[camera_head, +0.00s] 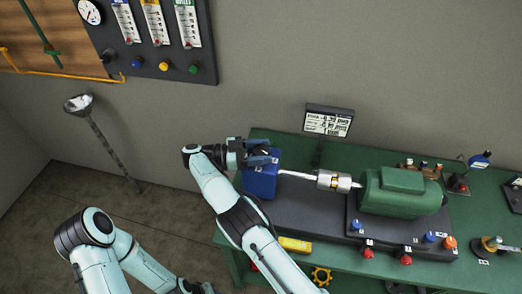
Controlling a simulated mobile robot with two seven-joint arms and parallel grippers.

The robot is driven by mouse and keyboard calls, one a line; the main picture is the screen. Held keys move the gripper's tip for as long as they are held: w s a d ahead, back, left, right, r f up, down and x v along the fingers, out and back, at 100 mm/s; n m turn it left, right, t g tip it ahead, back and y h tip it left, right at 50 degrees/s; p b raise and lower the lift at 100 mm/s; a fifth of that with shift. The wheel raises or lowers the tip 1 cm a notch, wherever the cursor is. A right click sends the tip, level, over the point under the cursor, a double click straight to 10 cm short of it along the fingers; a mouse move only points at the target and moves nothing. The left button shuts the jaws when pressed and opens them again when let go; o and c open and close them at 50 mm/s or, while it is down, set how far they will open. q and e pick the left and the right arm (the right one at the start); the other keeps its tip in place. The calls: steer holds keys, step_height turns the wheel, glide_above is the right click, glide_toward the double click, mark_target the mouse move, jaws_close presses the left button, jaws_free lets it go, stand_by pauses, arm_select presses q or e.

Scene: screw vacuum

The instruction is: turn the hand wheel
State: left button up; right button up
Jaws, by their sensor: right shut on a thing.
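My right gripper (262,153) is at the top left of the blue pump block (261,184) on the green bench. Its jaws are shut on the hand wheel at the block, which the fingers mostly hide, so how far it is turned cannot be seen. A silver shaft with a coupling (334,181) runs from the block to a green motor (398,192). My left arm is low at the left, and its gripper is out of the picture.
A small display (328,121) stands behind the shaft. Red and blue knobs sit along the front of the dark base. A yellow wheel (321,275) is below the bench edge. A gauge panel (200,66) and a lamp-like pole (112,150) are at the left.

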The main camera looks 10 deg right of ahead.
steer(key=shift+d+r, duration=0.1)
steer(key=shift+r, duration=0.05)
stand_by(0.3)
steer(key=o, duration=1)
steer(key=shift+c, duration=0.2)
